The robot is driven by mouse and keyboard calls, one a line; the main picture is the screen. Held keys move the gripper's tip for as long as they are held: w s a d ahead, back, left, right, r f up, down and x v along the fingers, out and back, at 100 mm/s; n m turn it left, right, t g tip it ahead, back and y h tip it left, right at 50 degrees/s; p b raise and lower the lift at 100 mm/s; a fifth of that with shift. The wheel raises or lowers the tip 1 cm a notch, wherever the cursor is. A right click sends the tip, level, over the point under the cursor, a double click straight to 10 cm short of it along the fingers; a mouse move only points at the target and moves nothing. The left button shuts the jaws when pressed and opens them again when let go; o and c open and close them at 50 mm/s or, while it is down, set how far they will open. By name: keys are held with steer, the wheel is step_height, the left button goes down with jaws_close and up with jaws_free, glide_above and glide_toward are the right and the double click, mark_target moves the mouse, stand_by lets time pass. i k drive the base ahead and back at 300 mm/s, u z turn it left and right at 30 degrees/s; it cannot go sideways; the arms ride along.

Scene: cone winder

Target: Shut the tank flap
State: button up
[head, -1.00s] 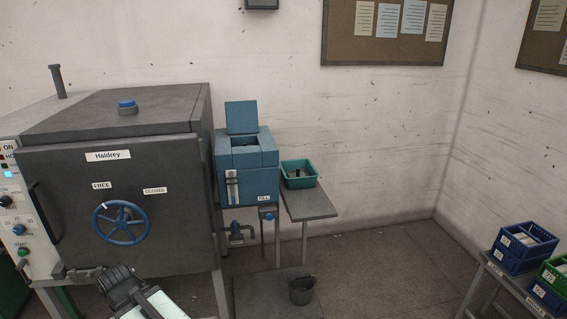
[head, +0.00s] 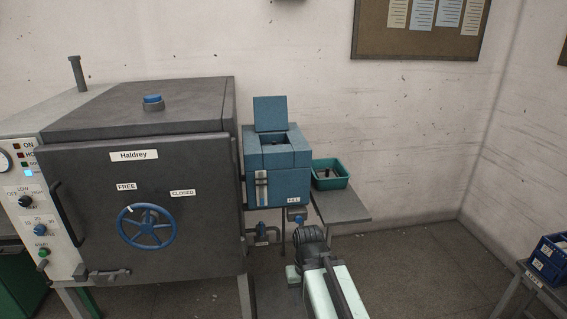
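The blue tank (head: 278,184) stands right of the dark grey steamer cabinet. Its flap (head: 270,114) is up, standing upright at the back of the tank's top opening. My arm reaches in from the bottom of the view, and its end, my gripper (head: 308,235), is in front of and below the tank, apart from the flap. The fingers cannot be made out, so I cannot tell whether it is open or shut.
The cabinet (head: 80,197) with its blue handwheel (head: 147,227) fills the left. A green tray (head: 330,175) stands on a small grey table (head: 349,208) right of the tank. Blue crates (head: 552,259) are at the far right. The floor between is clear.

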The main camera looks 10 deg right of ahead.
mark_target(271, 112)
steer(key=z, duration=0.1)
steer(key=i, duration=1)
steer(key=u, duration=0.05)
